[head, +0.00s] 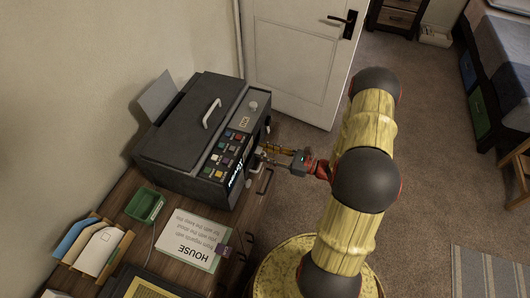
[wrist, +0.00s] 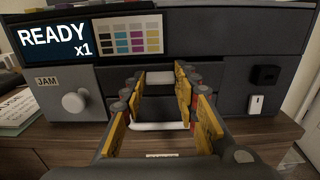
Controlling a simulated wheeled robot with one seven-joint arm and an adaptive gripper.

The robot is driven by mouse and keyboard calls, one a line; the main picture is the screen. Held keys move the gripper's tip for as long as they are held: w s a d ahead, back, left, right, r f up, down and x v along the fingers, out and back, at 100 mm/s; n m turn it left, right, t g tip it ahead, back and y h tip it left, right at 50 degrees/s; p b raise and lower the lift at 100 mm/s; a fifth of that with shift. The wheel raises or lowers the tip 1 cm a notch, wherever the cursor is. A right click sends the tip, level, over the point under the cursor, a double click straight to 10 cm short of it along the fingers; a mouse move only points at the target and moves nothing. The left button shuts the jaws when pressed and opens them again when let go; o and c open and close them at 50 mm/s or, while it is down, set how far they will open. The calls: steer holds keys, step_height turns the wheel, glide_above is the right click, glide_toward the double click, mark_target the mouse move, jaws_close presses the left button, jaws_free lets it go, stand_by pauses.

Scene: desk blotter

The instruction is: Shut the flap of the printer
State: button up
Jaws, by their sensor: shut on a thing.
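The printer (head: 190,140) is a dark grey box on the wooden desk, with a control panel along its front top edge. In the wrist view its front (wrist: 228,80) fills the picture, with a READY screen (wrist: 54,42) and a JAM label beside a round knob (wrist: 74,102). My gripper (head: 264,153) is at the printer's front face. In the wrist view its yellow fingers (wrist: 158,88) stand on both sides of a pale bar (wrist: 160,77) and are shut on it. A second white bar (wrist: 160,127) shows lower down. The flap's outline and angle are hard to make out behind the fingers.
On the desk are a green tray (head: 145,205), a HOUSE paper (head: 190,240) and a wooden file holder (head: 92,245). A white door (head: 297,55) stands behind the printer. Open carpet (head: 430,180) lies to the right.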

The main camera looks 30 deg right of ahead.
steer(key=shift+c, duration=1.4)
steer(key=shift+w+a+r+g+p, duration=0.15)
steer(key=shift+r+g+p, duration=0.25)
steer(key=shift+p, duration=0.65)
steer(key=shift+w+a+r+g+h+p, duration=0.15)
steer(key=shift+r+g+h+p, duration=0.25)
steer(key=shift+p, duration=0.6)
steer(key=shift+w+f+h+p, duration=0.15)
steer(key=shift+h+p, duration=0.25)
steer(key=shift+p, duration=0.25)
steer(key=shift+f, duration=0.1)
steer(key=o, duration=1.1)
